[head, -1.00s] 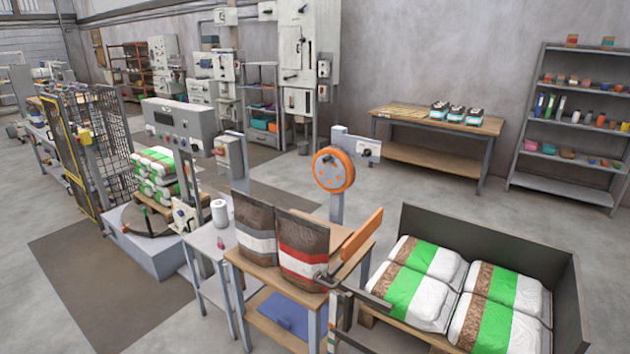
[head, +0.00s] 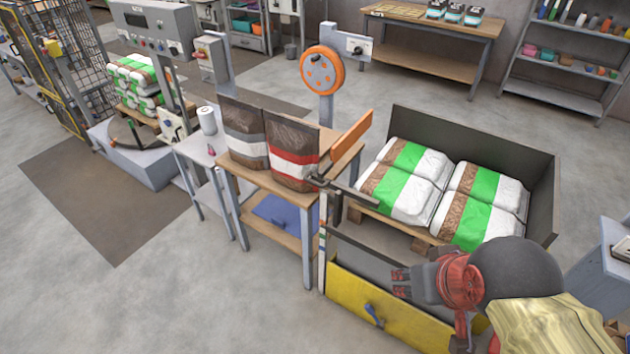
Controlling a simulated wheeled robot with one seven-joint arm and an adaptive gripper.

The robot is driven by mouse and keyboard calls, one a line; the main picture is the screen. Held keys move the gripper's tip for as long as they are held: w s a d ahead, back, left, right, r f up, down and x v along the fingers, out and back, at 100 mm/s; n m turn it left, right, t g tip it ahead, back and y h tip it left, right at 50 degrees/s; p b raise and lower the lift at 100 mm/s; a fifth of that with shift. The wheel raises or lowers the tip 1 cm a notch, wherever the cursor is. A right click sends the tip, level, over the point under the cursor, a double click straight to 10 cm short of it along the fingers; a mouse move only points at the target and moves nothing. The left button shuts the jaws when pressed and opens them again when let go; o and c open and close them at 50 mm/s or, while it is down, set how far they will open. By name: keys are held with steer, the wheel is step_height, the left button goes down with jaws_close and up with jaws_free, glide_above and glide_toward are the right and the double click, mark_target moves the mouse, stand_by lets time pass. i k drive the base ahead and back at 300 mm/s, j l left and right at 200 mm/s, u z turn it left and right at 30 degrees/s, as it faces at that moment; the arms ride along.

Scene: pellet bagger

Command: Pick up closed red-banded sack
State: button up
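The red-banded sack (head: 292,158) is dark brown with a red and a white band. It stands upright on a small wooden table (head: 285,187), and its top edge looks flat and closed. A similar sack with a grey and a white band (head: 244,135) stands close against its left side. My gripper (head: 398,284) is at lower right, in front of the pallet and well apart from the sack, to its right and lower in the picture. Its two dark red fingers point left with a small gap between them, and nothing shows between them.
An orange plate (head: 350,139) and a dark metal bar (head: 345,192) stand close to the sack's right side. A yellow panel (head: 385,318) is below my gripper. Green-banded sacks (head: 405,178) lie in a grey-walled bay (head: 540,195). Open floor lies at lower left.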

mark_target(293, 144)
steer(key=i+j+u, duration=0.35)
steer(key=i, duration=0.25)
steer(key=i+u, duration=0.35)
steer(key=i, duration=0.3)
steer(key=i+l+u, duration=0.1)
steer(key=i+u, duration=0.25)
steer(key=i, duration=0.3)
